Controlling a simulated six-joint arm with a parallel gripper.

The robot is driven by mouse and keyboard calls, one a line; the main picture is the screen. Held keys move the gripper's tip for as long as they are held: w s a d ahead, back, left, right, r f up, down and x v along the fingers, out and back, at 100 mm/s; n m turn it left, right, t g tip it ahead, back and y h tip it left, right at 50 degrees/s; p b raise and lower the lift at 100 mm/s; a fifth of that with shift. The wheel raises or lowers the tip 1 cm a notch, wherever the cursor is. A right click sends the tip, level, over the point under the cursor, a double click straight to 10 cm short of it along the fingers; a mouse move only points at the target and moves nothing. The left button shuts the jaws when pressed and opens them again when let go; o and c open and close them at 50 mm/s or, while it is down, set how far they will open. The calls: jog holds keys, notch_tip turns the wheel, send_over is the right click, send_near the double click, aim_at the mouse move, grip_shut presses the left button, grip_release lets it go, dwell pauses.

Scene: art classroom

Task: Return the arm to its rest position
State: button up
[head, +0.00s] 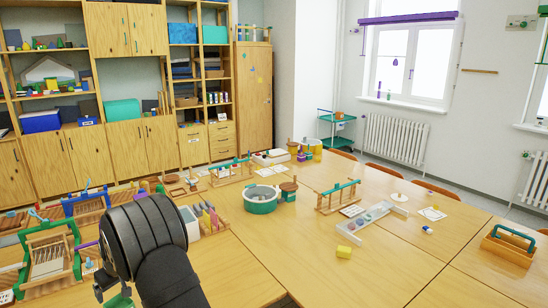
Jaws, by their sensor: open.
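My black arm rises from the bottom edge at the left of the head view, with a large round joint in front of the table. My gripper (112,286) shows only in part, low and left of that joint. It is open, and I see nothing held in it. Its fingertips are mostly hidden or cut off near the bottom edge. A green piece shows just below it, and I cannot tell what it is.
A wooden table (375,270) fills the front. Small looms (48,258) and trays crowd its left side near my arm. The front middle is clear.

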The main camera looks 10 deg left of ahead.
send_near(118, 303)
jog(key=f, duration=0.2)
jog(key=s+f, duration=0.1)
jog(key=f, duration=0.2)
jog(key=shift+a+f, duration=0.1)
jog(key=shift+a, duration=0.05)
jog(key=shift+a+f, duration=0.1)
jog(key=shift+a, duration=0.1)
notch_tip(118, 303, up, 4)
jog(key=shift+f, duration=0.15)
jog(key=w+d+r, duration=0.3)
jog(key=d+r, duration=0.1)
jog(key=d, duration=0.2)
jog(key=w+d+r, duration=0.3)
jog(key=d, duration=0.3)
jog(key=w+d+m, duration=0.3)
jog(key=w+d, duration=0.5)
jog(key=d, duration=0.7)
jog(key=w+d+m+t+h, duration=0.1)
jog(key=w+d+m, duration=0.1)
jog(key=w+d, duration=0.7)
jog(key=w+d+m+t+h, duration=0.1)
jog(key=w+d+m, duration=0.2)
jog(key=w+d, duration=0.5)
jog(key=d, duration=1.3)
jog(key=shift+w+d+m, duration=0.25)
jog(key=shift+w+m, duration=0.05)
jog(key=shift+w, duration=0.1)
